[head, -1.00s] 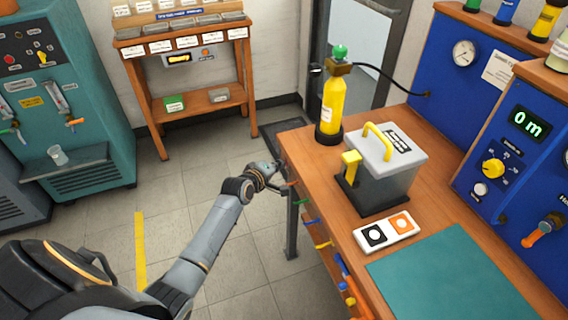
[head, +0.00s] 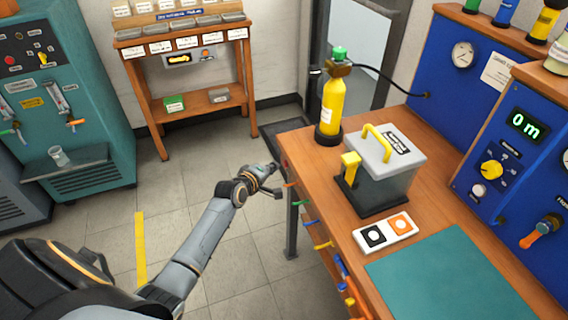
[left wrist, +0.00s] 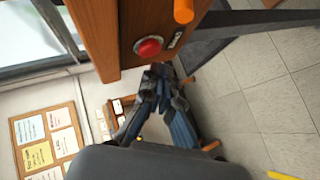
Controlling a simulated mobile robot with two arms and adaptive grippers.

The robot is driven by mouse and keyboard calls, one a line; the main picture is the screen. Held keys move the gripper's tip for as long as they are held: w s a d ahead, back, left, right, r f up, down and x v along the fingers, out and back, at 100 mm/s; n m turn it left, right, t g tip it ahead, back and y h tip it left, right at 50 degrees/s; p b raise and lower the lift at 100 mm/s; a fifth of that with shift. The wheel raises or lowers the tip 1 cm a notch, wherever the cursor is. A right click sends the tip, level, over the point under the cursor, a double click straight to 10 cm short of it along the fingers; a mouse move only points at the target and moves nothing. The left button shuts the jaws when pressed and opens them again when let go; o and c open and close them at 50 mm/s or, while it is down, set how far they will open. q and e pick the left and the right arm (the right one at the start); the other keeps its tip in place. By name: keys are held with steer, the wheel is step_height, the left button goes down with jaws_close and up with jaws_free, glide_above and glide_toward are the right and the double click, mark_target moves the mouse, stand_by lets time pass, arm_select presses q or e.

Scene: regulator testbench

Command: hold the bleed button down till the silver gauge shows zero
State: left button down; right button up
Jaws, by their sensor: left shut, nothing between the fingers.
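A red button (left wrist: 149,47) with a label plate beside it is on the wooden end of the workbench in the left wrist view. In the head view a small red spot (head: 285,163) shows at the bench's near-left corner. My left gripper (head: 275,178) is beside that bench end. In the wrist view its fingers (left wrist: 158,76) are shut and empty, just below the button and apparently apart from it. A round white-faced gauge with a pale rim (head: 463,54) is on the blue panel; its needle is too small to read. My right gripper is out of view.

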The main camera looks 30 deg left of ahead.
arm_select(q)
steer(key=s+a, duration=0.3)
steer(key=shift+s+a+p, duration=0.15)
steer(key=shift+s+p, duration=0.2)
steer(key=shift+s, duration=0.05)
stand_by(0.3)
stand_by(0.3)
steer(key=s+d+f+m+g, duration=0.3)
steer(key=s+f, duration=0.6)
steer(key=f, duration=0.4)
steer(key=s+d+f+m+g, duration=0.3)
steer(key=s+f+m, duration=0.1)
steer(key=s+f, duration=0.75)
steer(key=s+d+f+m+g, duration=0.2)
steer(key=s+f, duration=0.3)
steer(key=s, duration=0.5)
steer(key=s+d+f+m+g, duration=0.2)
steer(key=s+d+f+m, duration=0.2)
steer(key=s, duration=0.6)
steer(key=s+d+f+m+g, duration=0.2)
steer(key=s+f, duration=0.4)
steer(key=s, duration=0.4)
steer(key=shift+s+d+f+m+p, duration=0.2)
steer(key=shift+d+m+p, duration=0.25)
steer(key=shift+m, duration=0.45)
steer(key=shift+w, duration=0.1)
